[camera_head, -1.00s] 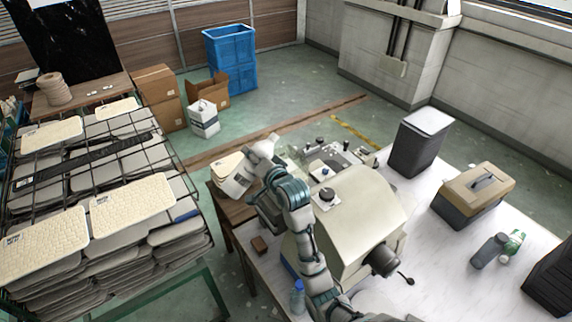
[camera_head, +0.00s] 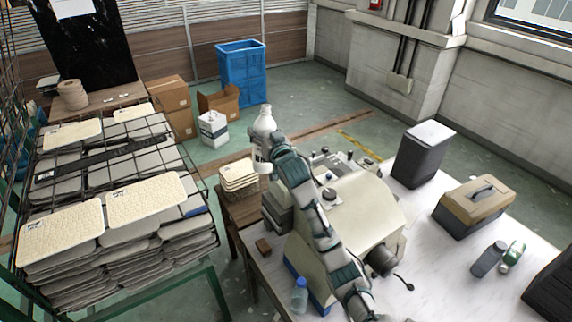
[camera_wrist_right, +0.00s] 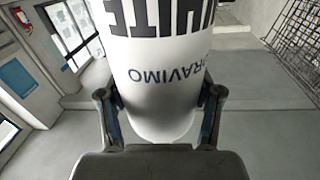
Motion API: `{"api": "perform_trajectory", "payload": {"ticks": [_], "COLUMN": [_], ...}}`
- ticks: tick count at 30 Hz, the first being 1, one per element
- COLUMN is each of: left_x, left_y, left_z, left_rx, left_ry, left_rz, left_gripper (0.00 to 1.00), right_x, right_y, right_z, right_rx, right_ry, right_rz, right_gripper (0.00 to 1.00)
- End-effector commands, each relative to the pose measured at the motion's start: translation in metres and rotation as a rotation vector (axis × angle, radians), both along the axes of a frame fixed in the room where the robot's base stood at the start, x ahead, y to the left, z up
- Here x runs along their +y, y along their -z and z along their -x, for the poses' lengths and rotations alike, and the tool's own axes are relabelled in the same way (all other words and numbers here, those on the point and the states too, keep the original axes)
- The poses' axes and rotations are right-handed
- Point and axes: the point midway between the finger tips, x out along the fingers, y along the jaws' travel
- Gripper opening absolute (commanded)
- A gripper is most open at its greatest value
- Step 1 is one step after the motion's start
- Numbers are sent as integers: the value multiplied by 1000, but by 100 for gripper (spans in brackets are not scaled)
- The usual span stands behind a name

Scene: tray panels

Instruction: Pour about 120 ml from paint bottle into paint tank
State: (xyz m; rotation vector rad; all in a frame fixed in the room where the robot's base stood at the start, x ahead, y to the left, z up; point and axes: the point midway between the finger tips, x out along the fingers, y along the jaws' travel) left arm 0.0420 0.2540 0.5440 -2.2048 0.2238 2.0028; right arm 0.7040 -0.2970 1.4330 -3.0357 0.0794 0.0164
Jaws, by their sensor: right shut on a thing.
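The white paint bottle (camera_head: 264,138) stands upright, cap end up, high beside the beige machine (camera_head: 370,215) in the head view. My right gripper (camera_wrist_right: 160,102) is shut on it, with one finger on each side. The wrist view shows the white bottle (camera_wrist_right: 158,70) close up with dark lettering between the fingers. A round dark-topped fitting (camera_head: 331,195) sits on the machine's top. I cannot tell which part is the paint tank. My left gripper is out of view.
A wire rack of panels (camera_head: 146,200) fills the left. A dark bin (camera_head: 422,155), a toolbox (camera_head: 474,207) and small bottles (camera_head: 489,260) stand on the white table. A clear blue-capped bottle (camera_head: 300,297) is near the front.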

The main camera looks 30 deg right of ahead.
Motion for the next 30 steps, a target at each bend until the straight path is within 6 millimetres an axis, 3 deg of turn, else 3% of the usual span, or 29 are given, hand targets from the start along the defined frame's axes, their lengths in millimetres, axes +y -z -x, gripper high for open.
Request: {"api": "perform_trajectory", "payload": {"ticks": [6, 15, 30], "left_x": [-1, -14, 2], "left_y": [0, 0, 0], "left_z": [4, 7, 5], "left_rx": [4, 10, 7], "left_ry": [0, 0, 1], "left_rz": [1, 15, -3], "left_gripper": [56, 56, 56], "right_x": [-2, 8, -1], "right_y": [3, 2, 3], "right_z": [-5, -7, -6], "right_rx": [-15, -15, -16], "right_ry": [5, 3, 4], "right_rz": [111, 121, 114], "right_gripper": [0, 0, 0]}}
